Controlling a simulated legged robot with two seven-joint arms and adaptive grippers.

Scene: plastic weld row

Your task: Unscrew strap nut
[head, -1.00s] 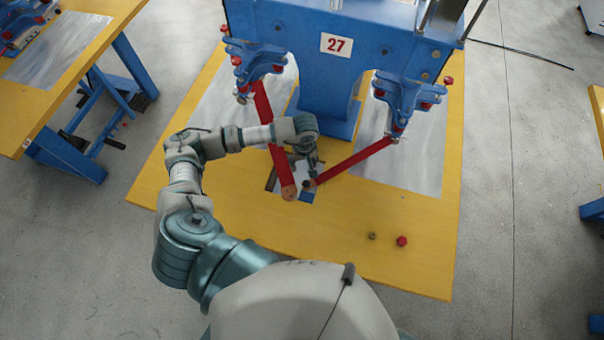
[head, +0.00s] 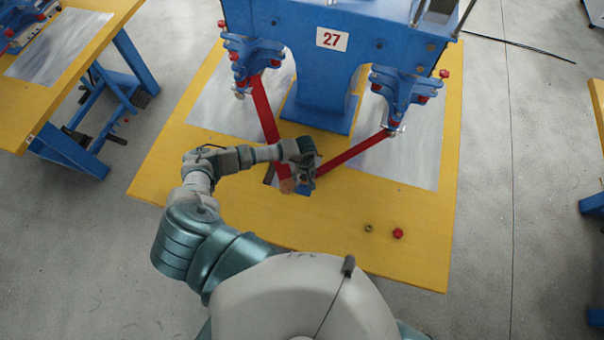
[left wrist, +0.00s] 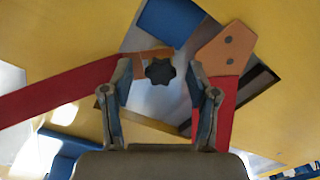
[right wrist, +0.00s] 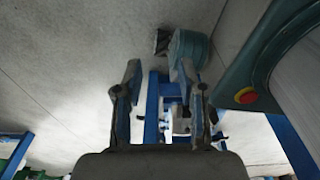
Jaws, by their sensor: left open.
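A black star-shaped strap nut (left wrist: 160,71) sits at the end of one red strap (left wrist: 62,90) in the left wrist view. My left gripper (left wrist: 160,68) is open, with one finger on each side of the nut and visible gaps between. A second red strap (left wrist: 212,112) with a tan, two-dotted end (left wrist: 225,50) lies beside the right finger. In the head view, my left gripper (head: 304,180) is over the strap ends and hides the nut. My right gripper (right wrist: 159,72) is open and empty in the right wrist view, away from the straps.
The blue machine marked 27 (head: 332,39) stands behind the straps on the yellow table (head: 240,222). A small brass-coloured piece (head: 369,228) and a red knob (head: 398,234) lie at front right. The table's front left is clear.

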